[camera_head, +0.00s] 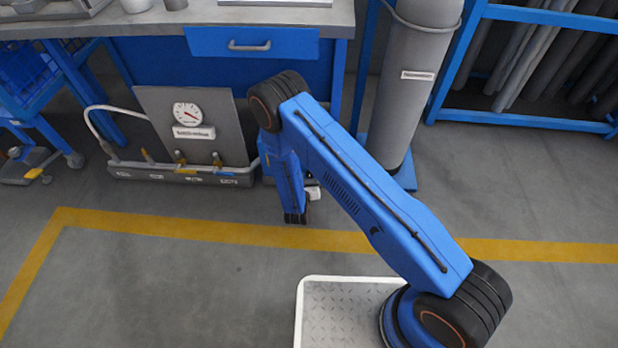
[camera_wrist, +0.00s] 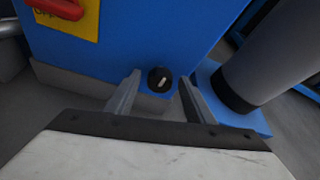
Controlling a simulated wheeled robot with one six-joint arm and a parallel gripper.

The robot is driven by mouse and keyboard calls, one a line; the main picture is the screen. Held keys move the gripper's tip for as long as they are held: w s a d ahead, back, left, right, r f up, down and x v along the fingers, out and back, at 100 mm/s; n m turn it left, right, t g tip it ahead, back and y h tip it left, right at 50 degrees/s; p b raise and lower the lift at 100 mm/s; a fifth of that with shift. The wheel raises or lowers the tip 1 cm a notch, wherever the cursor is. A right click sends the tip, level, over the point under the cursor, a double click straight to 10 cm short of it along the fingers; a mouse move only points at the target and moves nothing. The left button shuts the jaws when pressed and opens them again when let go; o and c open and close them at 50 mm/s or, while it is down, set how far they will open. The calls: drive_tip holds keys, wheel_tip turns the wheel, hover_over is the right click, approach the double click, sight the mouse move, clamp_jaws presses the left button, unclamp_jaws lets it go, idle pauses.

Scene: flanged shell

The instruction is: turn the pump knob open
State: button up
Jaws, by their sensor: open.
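The pump knob (camera_wrist: 160,79) is a small round black knob with a white mark, on the low front of a blue housing (camera_wrist: 130,40) in the wrist view. The white mark stands close to upright, tilted slightly to the right. My gripper (camera_wrist: 160,85) is open, with one grey finger on each side of the knob in the picture. I cannot tell whether the fingers reach the knob's depth or touch it. In the head view my blue arm hides the knob and most of the gripper.
A red handle on a yellow plate (camera_wrist: 85,25) is at the wrist view's upper left. A grey cylinder (camera_head: 408,90) stands on a blue base right of my arm. A gauge panel (camera_head: 195,120) with several small valves stands left. Open floor (camera_head: 180,275) lies in front.

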drive_tip(key=c, duration=1.1)
drive_tip(key=shift+o, duration=0.2)
drive_tip(key=shift+a, duration=0.1)
drive_tip(key=shift+a+n+h, duration=0.1)
drive_tip(key=shift+n+h, duration=0.7)
drive_tip(key=shift+n, duration=0.4)
drive_tip(key=n+h, duration=0.1)
drive_tip(key=n, duration=0.1)
drive_tip(key=n+t+h, duration=0.1)
drive_tip(key=n, duration=0.1)
drive_tip(key=shift+a+f+h, duration=0.1)
drive_tip(key=shift+f+h, duration=0.15)
drive_tip(key=shift+h, duration=0.05)
drive_tip(key=n, duration=0.1)
drive_tip(key=n+t+h, duration=0.1)
drive_tip(key=n, duration=0.1)
drive_tip(key=shift+a+f+n, duration=0.1)
drive_tip(key=shift+f+n, duration=0.05)
drive_tip(key=shift+n, duration=0.15)
drive_tip(key=shift+f+n+t+h, duration=0.15)
drive_tip(key=shift+n+t, duration=0.35)
drive_tip(key=shift+n, duration=0.6)
drive_tip(key=shift+n+t+h, duration=0.25)
drive_tip(key=shift+n+t, duration=0.25)
drive_tip(key=shift+n, duration=0.6)
